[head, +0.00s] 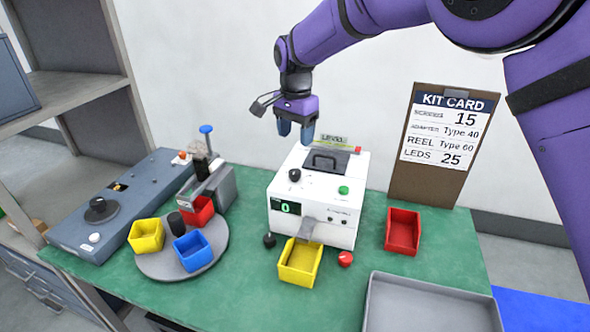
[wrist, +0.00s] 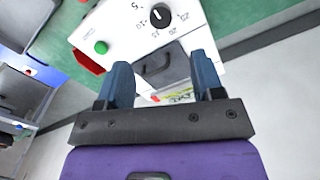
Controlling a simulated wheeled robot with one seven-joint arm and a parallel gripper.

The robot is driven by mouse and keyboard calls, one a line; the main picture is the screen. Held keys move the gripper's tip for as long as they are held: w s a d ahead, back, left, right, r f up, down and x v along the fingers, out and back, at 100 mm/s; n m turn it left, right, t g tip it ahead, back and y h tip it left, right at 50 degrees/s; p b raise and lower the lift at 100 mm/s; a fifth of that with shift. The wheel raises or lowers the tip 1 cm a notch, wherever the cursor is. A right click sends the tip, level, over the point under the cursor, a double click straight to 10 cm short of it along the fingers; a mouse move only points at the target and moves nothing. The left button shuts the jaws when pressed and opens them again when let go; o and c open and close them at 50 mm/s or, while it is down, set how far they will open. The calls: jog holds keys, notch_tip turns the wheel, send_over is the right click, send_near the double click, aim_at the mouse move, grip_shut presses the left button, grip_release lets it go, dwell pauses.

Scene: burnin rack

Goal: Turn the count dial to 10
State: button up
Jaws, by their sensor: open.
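The count dial (head: 294,175) is a black knob on the top face of a white counting machine (head: 335,205). In the wrist view the dial (wrist: 160,16) shows a pale pointer mark and printed numbers around it; which number it points to is too small to tell. The machine's display (head: 286,207) shows 0. My gripper (head: 296,128) is open and empty above the back of the machine, apart from the dial. In the wrist view its two blue fingers (wrist: 163,78) frame the machine's dark handle (wrist: 162,64), with the dial beyond them.
A green button (head: 343,190) is on the machine. A yellow bin (head: 300,263) stands in front, a red bin (head: 403,231) to the right. A kit card (head: 448,130) stands behind. A turntable with small bins (head: 215,257) and a blue-grey device (head: 120,205) are at left.

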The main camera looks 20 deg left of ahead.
aim_at(295, 171)
notch_tip(295, 171, down, 11)
jog(key=shift+a+r, duration=0.1)
dwell(0.4)
jog(key=c, duration=0.9)
